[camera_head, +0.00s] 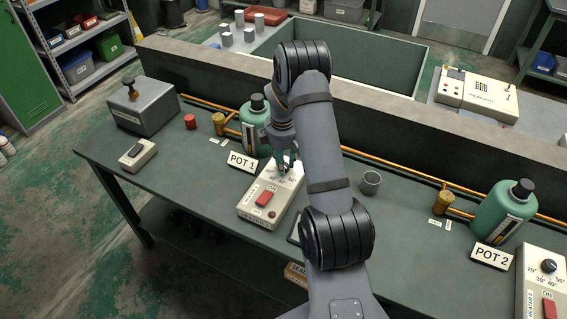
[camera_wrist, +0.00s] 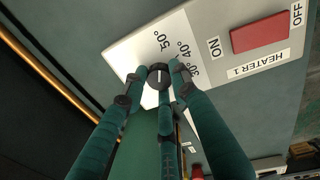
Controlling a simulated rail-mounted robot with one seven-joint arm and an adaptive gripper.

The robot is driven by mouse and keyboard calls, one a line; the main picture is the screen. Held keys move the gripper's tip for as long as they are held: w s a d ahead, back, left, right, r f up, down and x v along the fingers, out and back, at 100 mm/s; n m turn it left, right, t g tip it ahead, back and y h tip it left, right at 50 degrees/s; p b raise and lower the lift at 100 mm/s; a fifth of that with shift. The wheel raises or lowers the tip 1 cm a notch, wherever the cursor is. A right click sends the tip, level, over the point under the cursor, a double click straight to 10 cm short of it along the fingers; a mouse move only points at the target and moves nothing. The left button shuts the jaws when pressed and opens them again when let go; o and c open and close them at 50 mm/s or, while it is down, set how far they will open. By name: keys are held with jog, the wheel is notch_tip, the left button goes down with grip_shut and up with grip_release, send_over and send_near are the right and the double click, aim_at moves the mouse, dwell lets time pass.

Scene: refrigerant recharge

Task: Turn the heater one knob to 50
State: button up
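The red ON/OFF switch (camera_wrist: 260,33) is close to the knob. A green bottle (camera_head: 256,127) and copper pipe stand behind the heater. A second heater (camera_head: 543,280) stands at the far right.

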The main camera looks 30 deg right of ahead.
jog(key=o, duration=0.5)
jog(key=shift+s, duration=0.1)
jog(key=shift+c, duration=0.2)
jog(key=shift+r, duration=0.25)
notch_tip(320, 180, up, 11)
jog(key=shift+s+a+r, duration=0.2)
jog(key=shift+s+a, duration=0.1)
jog(key=shift+s, duration=0.1)
jog(key=f, duration=0.8)
jog(key=w+f, duration=0.1)
jog(key=f, duration=0.3)
jog(key=shift+d+f, duration=0.1)
jog(key=shift+d, duration=0.25)
